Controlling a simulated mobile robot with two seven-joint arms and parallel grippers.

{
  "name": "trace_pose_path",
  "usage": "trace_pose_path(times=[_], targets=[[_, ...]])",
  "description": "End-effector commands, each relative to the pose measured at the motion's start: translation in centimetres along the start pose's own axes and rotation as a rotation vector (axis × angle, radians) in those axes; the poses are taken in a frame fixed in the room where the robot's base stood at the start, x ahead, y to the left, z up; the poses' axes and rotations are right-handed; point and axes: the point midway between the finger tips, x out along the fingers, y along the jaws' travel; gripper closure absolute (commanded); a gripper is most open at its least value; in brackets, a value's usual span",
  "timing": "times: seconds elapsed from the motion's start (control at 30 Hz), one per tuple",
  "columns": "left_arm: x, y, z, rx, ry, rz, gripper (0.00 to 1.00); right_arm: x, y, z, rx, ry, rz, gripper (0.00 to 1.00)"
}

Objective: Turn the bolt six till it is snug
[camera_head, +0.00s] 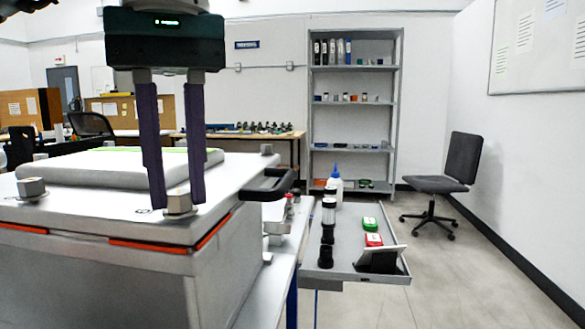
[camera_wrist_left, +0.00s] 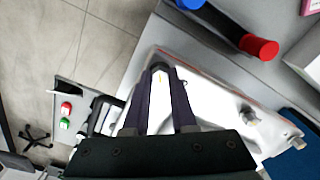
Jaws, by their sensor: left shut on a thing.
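My left gripper (camera_head: 178,206) comes down from above onto the front right corner of the white analyser lid (camera_head: 110,200). Its two dark fingers are shut on a metal bolt head (camera_head: 179,203), which sits at the lid surface. I read no number on it, but it is the bolt in my grip, bolt six by the task. The left wrist view shows the same gripper (camera_wrist_left: 166,72) with the bolt head (camera_wrist_left: 160,68) between its fingertips. Another bolt (camera_head: 32,188) stands at the lid's left and a further one (camera_head: 266,149) at the back right corner. My right gripper is not in view.
A black handle (camera_head: 267,186) sticks out at the lid's right edge. A raised pad (camera_head: 110,168) lies on the lid.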

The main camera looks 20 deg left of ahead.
Motion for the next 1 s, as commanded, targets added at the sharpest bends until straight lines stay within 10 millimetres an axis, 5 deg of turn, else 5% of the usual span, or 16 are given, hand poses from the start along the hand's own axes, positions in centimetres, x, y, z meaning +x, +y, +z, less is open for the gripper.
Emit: trace_pose_path(times=[0.5,1.0], targets=[[-0.09,0.04,0.06,0.429,-0.001,0.003,1.00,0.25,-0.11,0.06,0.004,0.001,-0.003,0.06],[-0.11,0.03,0.06,0.583,-0.001,0.003,1.00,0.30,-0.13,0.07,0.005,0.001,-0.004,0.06]])
